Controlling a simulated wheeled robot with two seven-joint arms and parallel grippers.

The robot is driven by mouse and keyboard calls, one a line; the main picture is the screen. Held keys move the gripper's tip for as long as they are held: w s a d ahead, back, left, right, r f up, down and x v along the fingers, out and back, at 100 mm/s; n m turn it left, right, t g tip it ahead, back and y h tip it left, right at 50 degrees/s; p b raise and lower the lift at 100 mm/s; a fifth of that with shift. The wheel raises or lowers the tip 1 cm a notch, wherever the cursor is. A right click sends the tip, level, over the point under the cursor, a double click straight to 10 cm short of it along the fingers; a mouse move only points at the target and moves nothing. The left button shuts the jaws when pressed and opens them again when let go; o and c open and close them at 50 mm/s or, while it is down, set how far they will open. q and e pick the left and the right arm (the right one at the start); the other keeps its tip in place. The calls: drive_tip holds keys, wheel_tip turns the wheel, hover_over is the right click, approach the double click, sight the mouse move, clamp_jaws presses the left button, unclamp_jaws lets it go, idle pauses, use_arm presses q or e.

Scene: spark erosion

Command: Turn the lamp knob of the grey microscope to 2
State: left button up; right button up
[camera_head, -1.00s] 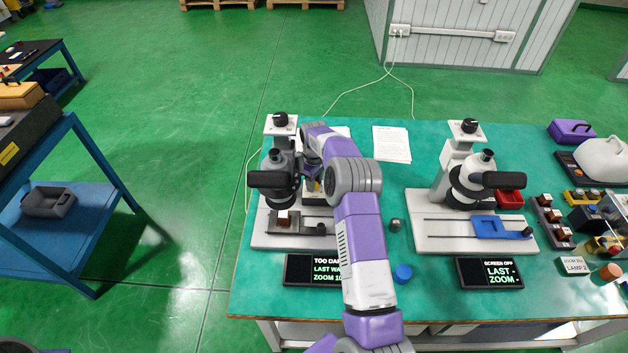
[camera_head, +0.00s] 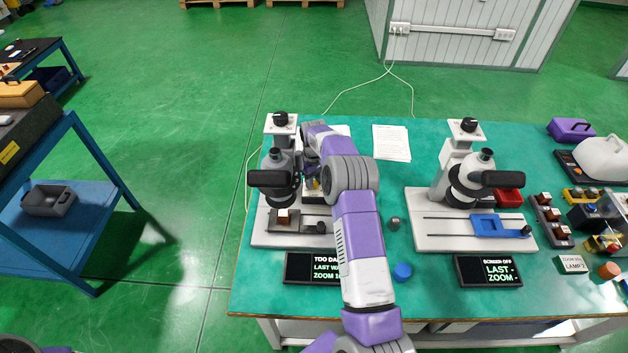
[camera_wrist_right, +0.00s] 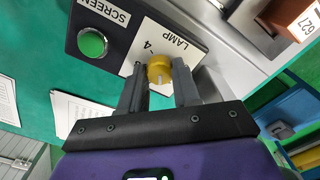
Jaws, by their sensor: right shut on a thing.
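The grey microscope (camera_head: 279,163) stands at the left end of the green table. The yellow lamp knob (camera_wrist_right: 159,70) shows in the right wrist view on a white plate (camera_wrist_right: 168,42) marked LAMP, with a 4 visible; its other marks are hidden. My right gripper (camera_wrist_right: 160,84) is shut on the knob, one finger on each side. In the head view my right gripper (camera_head: 313,182) is beside the microscope, mostly hidden by my arm. The dark display (camera_head: 300,268) in front reads "TOO DA…", partly covered by my arm. My left gripper is not in view.
A green button (camera_wrist_right: 92,42) marked SCREEN sits beside the lamp plate. A white microscope (camera_head: 470,182) stands to the right, its display (camera_head: 488,271) reading SCREEN OFF.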

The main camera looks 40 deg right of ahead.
drive_tip(key=o, duration=1.1)
drive_tip(key=shift+c, duration=0.2)
drive_tip(key=shift+r+p, duration=0.45)
drive_tip(key=shift+r, duration=3.35)
